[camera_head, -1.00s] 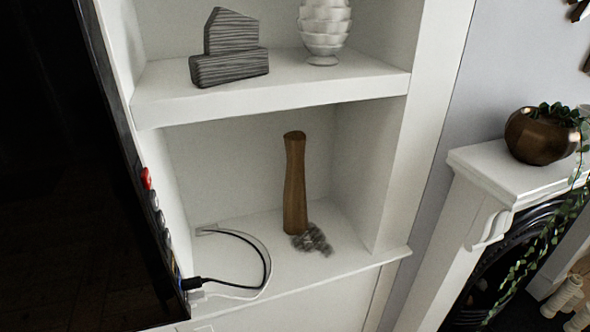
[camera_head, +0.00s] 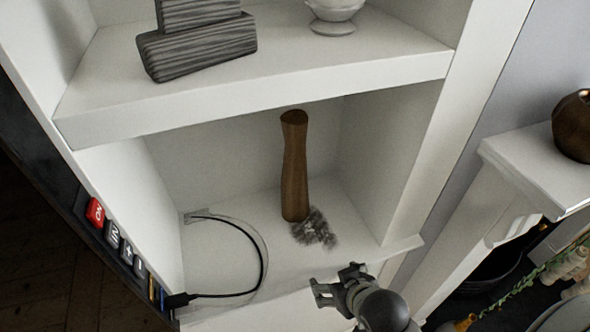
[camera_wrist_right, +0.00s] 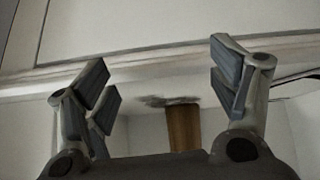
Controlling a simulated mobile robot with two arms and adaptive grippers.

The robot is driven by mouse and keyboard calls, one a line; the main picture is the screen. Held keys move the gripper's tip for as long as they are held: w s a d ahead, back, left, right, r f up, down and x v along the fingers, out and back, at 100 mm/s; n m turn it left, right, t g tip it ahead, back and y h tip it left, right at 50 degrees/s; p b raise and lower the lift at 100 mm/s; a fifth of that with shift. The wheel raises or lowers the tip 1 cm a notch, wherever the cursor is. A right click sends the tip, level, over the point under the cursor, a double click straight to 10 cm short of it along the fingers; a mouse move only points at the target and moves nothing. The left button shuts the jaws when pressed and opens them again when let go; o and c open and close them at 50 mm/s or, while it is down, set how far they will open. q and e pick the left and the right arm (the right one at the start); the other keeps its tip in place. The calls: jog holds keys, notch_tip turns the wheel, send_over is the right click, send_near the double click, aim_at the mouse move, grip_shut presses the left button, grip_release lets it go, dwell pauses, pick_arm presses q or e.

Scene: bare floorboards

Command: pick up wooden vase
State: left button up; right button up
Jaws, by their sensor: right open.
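The wooden vase (camera_head: 294,168) is tall, brown and narrow. It stands upright on the lower shelf (camera_head: 345,225) of a white wall unit, in the head view. My right gripper (camera_head: 338,282) is in front of the shelf edge, lower right of the vase and apart from it. In the right wrist view, the gripper (camera_wrist_right: 165,85) has its fingers spread wide with nothing between them. Part of the vase (camera_wrist_right: 183,128) shows beyond, between the fingers; the gripper body hides the rest. My left gripper is not in view.
A grey fuzzy clump (camera_head: 314,228) lies beside the vase base. A black cable (camera_head: 258,255) curls on the shelf's left side. The upper shelf (camera_head: 290,90) overhangs, holding a grey striped block (camera_head: 198,50) and a white bowl stack (camera_head: 333,12). A mantel (camera_head: 535,165) stands right.

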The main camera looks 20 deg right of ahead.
jog(key=w+a+r+t, duration=0.1)
jog(key=w+r+t, duration=0.5)
jog(key=w+r, duration=0.3)
jog(key=t, duration=0.4)
send_near(300, 171)
jog(key=w, duration=0.2)
jog(key=shift+m, duration=0.3)
jog(key=w+p, duration=0.1)
jog(key=w, duration=0.4)
jog(key=shift+w+f+p, duration=0.1)
jog(key=shift+w+p, duration=0.05)
jog(key=shift+p, duration=0.25)
jog(key=shift+w+f, duration=0.1)
jog(key=shift+w, duration=0.4)
jog(key=shift+w+p, duration=0.2)
jog(key=shift+p, duration=0.1)
jog(key=w+p, duration=0.1)
jog(key=w, duration=0.3)
jog(key=shift+a+p, duration=0.15)
jog(key=shift+p, duration=0.2)
jog(key=shift+w+f, duration=0.1)
jog(key=shift+w, duration=0.2)
